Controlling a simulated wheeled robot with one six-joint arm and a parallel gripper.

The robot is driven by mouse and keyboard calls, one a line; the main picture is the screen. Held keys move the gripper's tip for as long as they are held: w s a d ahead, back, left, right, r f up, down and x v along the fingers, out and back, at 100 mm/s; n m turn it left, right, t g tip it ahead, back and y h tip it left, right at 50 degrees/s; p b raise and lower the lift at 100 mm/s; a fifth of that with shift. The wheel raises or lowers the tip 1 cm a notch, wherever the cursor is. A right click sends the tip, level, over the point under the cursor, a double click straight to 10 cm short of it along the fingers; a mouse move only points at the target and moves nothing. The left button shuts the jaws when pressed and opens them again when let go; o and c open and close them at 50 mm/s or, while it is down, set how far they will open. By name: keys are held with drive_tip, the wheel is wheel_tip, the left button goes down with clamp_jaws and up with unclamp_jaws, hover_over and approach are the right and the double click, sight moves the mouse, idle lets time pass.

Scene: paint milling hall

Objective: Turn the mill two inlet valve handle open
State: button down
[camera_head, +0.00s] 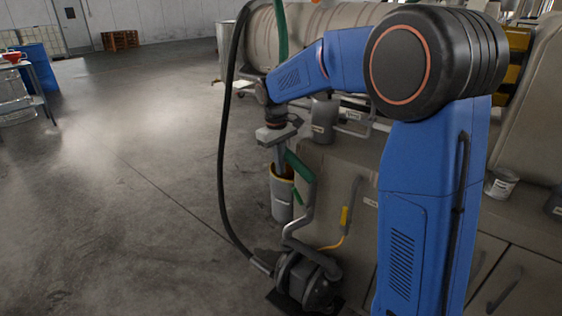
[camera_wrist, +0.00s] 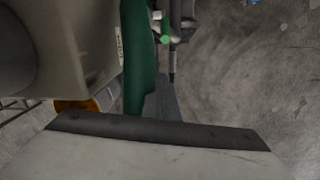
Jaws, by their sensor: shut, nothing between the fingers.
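My gripper (camera_head: 281,163) points down beside the front corner of the beige machine cabinet, with its fingers shut and empty. A green pipe or hose section (camera_head: 299,166) is close to the right of the fingers in the head view; I cannot tell if they touch. The wrist view shows a long green piece (camera_wrist: 139,55) just beyond the gripper's pale housing. No readable label shows which part is the mill two inlet valve handle.
The beige cabinet (camera_head: 325,185) blocks the right. Open concrete floor lies to the left.

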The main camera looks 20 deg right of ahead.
drive_tip(key=shift+s+d+f, duration=0.35)
drive_tip(key=shift+s+f, duration=0.2)
drive_tip(key=shift+f, duration=0.2)
drive_tip(key=shift+s+d+f, duration=0.3)
drive_tip(key=shift+s+f, duration=0.3)
drive_tip(key=shift+f, duration=0.1)
drive_tip(key=shift+s+d+f, duration=0.35)
drive_tip(key=shift+s+f, duration=0.2)
drive_tip(key=shift+f, duration=0.2)
drive_tip(key=shift+s+d+r+t+y, duration=0.6)
drive_tip(key=shift+s+t, duration=0.2)
drive_tip(key=shift+t, duration=0.1)
drive_tip(key=shift+s+d+r+t+y, duration=0.3)
drive_tip(key=shift+s+d+t+y, duration=0.2)
drive_tip(key=shift+s+t, duration=0.2)
drive_tip(key=shift+s+d+r, duration=0.2)
drive_tip(key=shift+s+d, duration=0.4)
drive_tip(key=shift+s, duration=0.25)
drive_tip(key=shift+s+d, duration=0.1)
drive_tip(key=shift+s, duration=0.05)
drive_tip(key=shift+s+f, duration=0.15)
